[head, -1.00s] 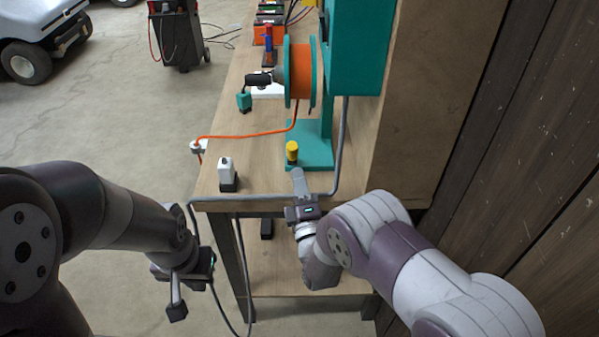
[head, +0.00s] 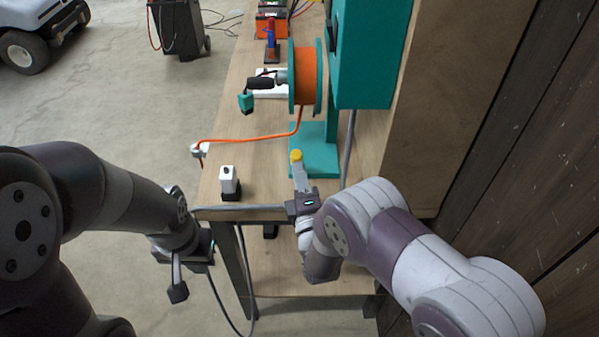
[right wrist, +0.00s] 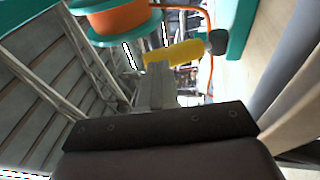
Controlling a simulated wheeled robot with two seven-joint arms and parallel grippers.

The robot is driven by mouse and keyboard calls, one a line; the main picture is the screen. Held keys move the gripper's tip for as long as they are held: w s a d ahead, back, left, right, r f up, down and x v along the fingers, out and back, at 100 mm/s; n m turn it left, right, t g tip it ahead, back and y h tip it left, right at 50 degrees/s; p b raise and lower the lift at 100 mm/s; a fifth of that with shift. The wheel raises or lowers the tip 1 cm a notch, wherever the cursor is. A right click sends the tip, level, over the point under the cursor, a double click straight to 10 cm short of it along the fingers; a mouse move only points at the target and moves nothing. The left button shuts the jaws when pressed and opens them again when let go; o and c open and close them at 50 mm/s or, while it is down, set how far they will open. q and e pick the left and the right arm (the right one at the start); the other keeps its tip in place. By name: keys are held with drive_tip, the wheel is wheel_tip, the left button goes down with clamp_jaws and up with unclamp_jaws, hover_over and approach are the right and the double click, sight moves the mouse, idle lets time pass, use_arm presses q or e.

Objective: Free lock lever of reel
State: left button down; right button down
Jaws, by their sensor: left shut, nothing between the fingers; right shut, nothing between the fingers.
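The reel (head: 305,75) has an orange drum between teal flanges, on a teal stand; part of it shows in the right wrist view (right wrist: 118,20). The lock lever appears to be the yellow piece (head: 296,155) low on the stand. In the right wrist view the yellow lever (right wrist: 178,54) lies across just beyond my fingertips. My right gripper (head: 298,170) is shut and empty, its tips at the lever's near side; I cannot tell whether they touch. Its shut fingers also show in the right wrist view (right wrist: 157,80). My left gripper (head: 177,288) is shut and empty, left of the bench.
A white-and-black device (head: 229,182) stands near the front edge. A wooden wall is at right.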

sight(300, 154)
drive_tip(key=r+p, duration=0.1)
drive_tip(key=w+g+p, duration=0.1)
drive_tip(key=p, duration=0.1)
drive_tip(key=r+g+p, duration=0.1)
drive_tip(key=shift+w+r+m+p, duration=0.25)
drive_tip(key=shift+r+m+p, duration=0.05)
drive_tip(key=shift+r+p, duration=0.1)
drive_tip(key=shift+w+g+h+p, duration=0.2)
drive_tip(key=shift+g+h+p, duration=0.1)
drive_tip(key=shift+g+p, duration=0.15)
drive_tip(key=shift+w+g, duration=0.4)
drive_tip(key=shift+g, duration=0.15)
drive_tip(key=shift+w+r, duration=0.15)
drive_tip(key=shift+w, duration=0.3)
